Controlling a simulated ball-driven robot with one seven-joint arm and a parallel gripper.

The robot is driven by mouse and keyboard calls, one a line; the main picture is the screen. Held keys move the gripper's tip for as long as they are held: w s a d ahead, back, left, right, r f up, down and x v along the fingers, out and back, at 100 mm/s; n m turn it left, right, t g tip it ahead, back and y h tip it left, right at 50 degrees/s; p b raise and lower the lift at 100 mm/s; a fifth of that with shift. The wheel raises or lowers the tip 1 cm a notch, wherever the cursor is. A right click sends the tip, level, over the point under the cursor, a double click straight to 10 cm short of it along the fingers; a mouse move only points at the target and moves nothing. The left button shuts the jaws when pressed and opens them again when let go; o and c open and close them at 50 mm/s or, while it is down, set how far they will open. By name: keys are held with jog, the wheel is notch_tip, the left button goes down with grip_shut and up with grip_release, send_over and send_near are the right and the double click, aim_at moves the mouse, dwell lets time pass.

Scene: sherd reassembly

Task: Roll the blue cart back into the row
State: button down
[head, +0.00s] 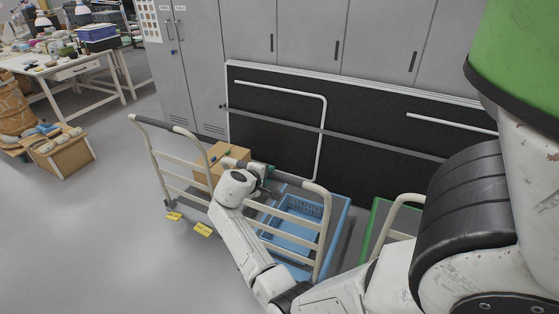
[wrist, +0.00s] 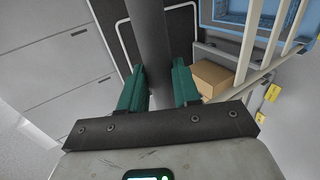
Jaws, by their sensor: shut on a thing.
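The blue cart (head: 340,228) stands in the lower middle of the head view, with a blue crate (head: 290,228) on its deck. Its cream rail handle (head: 322,235) is upright and has a dark grip bar along the top. My gripper (head: 264,178) is at that bar, partly hidden by my own wrist. In the wrist view the dark bar (wrist: 148,35) runs between the green fingers of my gripper (wrist: 160,80). The gripper is shut on the bar. My arm covers part of the cart's near side.
Left of it stands another cream handle (head: 160,165), with a cardboard box (head: 208,157) behind. A green-edged cart (head: 375,222) stands to the right. Yellow floor labels (head: 203,229) lie in front. A dark panel (head: 275,110) and grey lockers (head: 300,30) are behind.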

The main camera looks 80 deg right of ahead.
jog(key=s+d+b, duration=0.2)
jog(key=d+b, duration=0.1)
jog(key=d, duration=0.5)
jog(key=shift+d+f, duration=0.2)
dwell(0.4)
jog(key=c, duration=1.1)
grip_release()
jog(key=o, duration=0.6)
jog(key=shift+r, duration=0.15)
jog(key=shift+a, duration=0.1)
jog(key=p+v, duration=0.7)
jog(key=v, duration=0.3)
